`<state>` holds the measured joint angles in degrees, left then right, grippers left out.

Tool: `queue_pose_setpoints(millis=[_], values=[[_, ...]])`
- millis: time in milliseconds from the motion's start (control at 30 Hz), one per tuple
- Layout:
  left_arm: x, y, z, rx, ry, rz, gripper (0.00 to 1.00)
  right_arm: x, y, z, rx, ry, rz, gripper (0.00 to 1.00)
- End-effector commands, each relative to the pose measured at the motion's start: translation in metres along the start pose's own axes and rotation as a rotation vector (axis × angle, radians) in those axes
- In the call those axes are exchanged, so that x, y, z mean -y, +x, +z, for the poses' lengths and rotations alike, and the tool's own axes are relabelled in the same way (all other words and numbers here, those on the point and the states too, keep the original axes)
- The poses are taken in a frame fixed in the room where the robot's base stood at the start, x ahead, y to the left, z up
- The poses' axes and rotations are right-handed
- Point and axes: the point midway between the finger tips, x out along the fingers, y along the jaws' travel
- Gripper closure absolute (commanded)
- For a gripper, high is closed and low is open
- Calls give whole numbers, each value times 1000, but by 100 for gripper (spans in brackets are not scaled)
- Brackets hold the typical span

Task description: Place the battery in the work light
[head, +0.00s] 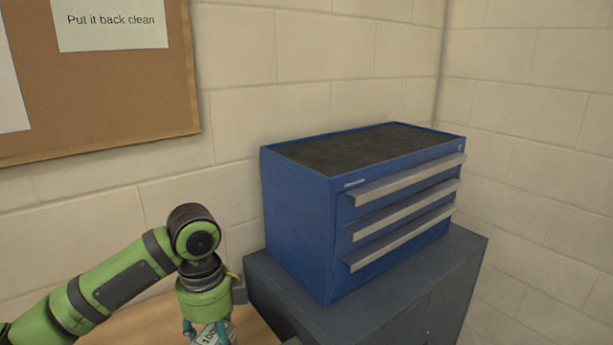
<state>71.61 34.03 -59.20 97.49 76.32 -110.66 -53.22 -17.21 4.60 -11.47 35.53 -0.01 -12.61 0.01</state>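My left gripper (209,331) points down at the bottom edge of the head view, above or at a wooden surface. Its teal fingers stand on either side of a pale item (209,337) with dark print. The picture's edge cuts off the fingertips and most of this item. I cannot tell what the item is, or whether the fingers press on it. I can make out no battery or work light for certain. My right gripper is not in view.
A blue drawer chest (296,220) with several shut drawers stands on a dark grey cabinet (386,318) to the right of my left gripper. A wooden surface (140,325) lies below my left arm. A corkboard (95,103) hangs on the block wall behind.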

Motion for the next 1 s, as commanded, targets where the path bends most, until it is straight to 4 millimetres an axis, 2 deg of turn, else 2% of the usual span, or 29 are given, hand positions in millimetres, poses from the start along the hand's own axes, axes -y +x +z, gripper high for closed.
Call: queue_pose_setpoints(millis=[1000], values=[[-77,-8,-6,4,-1559,1,100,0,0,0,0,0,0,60]])
